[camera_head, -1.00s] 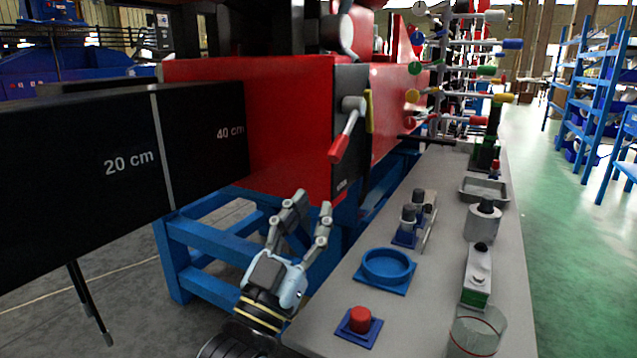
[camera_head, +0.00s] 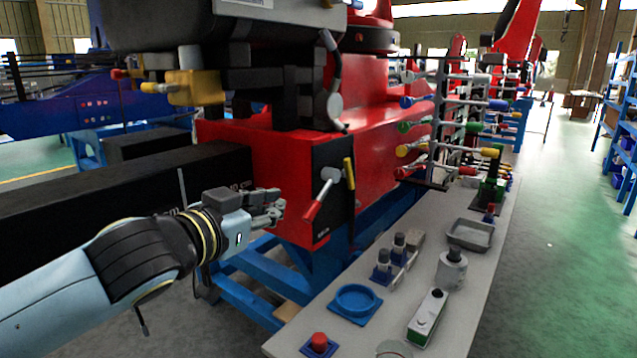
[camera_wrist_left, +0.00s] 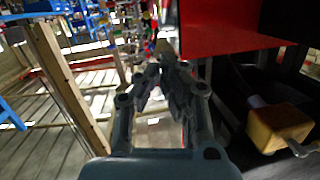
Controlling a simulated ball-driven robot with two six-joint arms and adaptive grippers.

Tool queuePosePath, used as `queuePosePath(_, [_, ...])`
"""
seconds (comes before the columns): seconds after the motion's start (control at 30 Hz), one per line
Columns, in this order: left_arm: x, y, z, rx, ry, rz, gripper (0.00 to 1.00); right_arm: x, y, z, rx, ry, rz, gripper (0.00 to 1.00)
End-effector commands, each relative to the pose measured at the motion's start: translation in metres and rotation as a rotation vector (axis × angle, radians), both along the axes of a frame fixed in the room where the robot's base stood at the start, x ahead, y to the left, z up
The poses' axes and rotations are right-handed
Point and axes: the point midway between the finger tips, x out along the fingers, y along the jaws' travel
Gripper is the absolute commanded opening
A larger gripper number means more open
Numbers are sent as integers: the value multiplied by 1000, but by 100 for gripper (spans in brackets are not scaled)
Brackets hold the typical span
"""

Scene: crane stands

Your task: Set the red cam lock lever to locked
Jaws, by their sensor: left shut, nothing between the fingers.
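The cam lock lever (camera_head: 317,199) has a red grip and a grey pivot. It is on a black plate (camera_head: 326,225) on the red crane body, its grip slanting down and left from the pivot. A yellow bar (camera_head: 349,173) stands just right of the pivot. My left gripper (camera_head: 279,207) is shut and empty, left of the red grip and seemingly a little apart from it. Its fingers (camera_wrist_left: 168,75) also show close together in the left wrist view, where I cannot make out the lever. My right gripper is not in view.
A black beam (camera_head: 95,205) runs behind my left arm. A grey bench (camera_head: 400,277) at the right carries a blue ring dish (camera_head: 356,299), a red button (camera_head: 319,342) and a metal tray (camera_head: 470,234). Colored-handled levers (camera_head: 455,120) stand behind. Green floor at right is open.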

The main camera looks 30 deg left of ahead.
Motion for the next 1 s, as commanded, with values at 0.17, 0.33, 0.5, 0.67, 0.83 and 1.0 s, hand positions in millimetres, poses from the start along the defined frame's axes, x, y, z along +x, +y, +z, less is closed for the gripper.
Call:
queuePosePath(0.17, [6, 2, 0, 4, 8, 0, 0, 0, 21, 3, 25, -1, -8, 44])
queuePosePath(0.33, [34, 3, -5, 0, 6, 1, 0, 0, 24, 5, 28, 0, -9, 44])
queuePosePath(0.5, [71, 5, -10, 0, 6, 0, 0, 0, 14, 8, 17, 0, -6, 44])
queuePosePath(0.67, [102, 7, -17, 0, 8, -1, 0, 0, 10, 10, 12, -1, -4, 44])
queuePosePath(0.83, [114, 11, -38, 3, 10, -2, 0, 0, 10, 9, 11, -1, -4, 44])
queuePosePath(1.0, [119, 12, -47, 4, 9, -2, 0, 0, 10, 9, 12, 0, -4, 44])
